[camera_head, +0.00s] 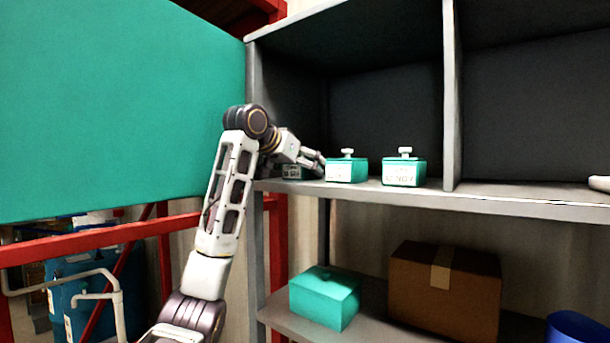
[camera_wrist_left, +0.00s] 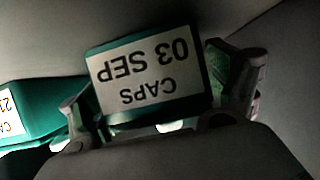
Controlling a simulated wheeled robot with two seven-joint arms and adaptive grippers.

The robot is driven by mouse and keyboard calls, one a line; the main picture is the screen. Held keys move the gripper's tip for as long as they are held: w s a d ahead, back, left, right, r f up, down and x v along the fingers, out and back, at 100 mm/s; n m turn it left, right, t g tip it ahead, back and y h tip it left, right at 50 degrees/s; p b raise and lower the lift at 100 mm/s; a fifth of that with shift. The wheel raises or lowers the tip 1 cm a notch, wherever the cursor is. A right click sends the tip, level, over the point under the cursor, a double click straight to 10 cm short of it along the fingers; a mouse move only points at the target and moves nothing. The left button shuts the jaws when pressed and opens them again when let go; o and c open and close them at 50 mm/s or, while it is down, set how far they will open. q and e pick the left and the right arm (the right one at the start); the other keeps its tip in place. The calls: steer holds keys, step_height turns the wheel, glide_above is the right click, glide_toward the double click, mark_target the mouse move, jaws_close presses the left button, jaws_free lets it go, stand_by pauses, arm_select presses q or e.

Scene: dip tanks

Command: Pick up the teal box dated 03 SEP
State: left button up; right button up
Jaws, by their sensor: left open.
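The teal box labelled CAPS 03 SEP (camera_wrist_left: 146,75) shows upside down in the left wrist view, its white label facing the camera. In the left wrist view the fingers of my left gripper (camera_wrist_left: 158,102) are open, one on each side of the box. I cannot tell whether either finger touches it. My right gripper is not in view.
The lower shelf holds a teal box (camera_head: 324,297) and a cardboard box (camera_head: 445,290).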

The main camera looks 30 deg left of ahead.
arm_select(q)
steer(key=shift+s+r, duration=0.1)
steer(key=shift+s, duration=0.2)
steer(key=shift+w, duration=0.25)
steer(key=c, duration=0.5)
steer(key=shift+s, duration=0.15)
steer(key=c, duration=0.6)
steer(key=shift+o, duration=0.2)
steer(key=shift+r, duration=0.15)
steer(key=shift+r, duration=4.8)
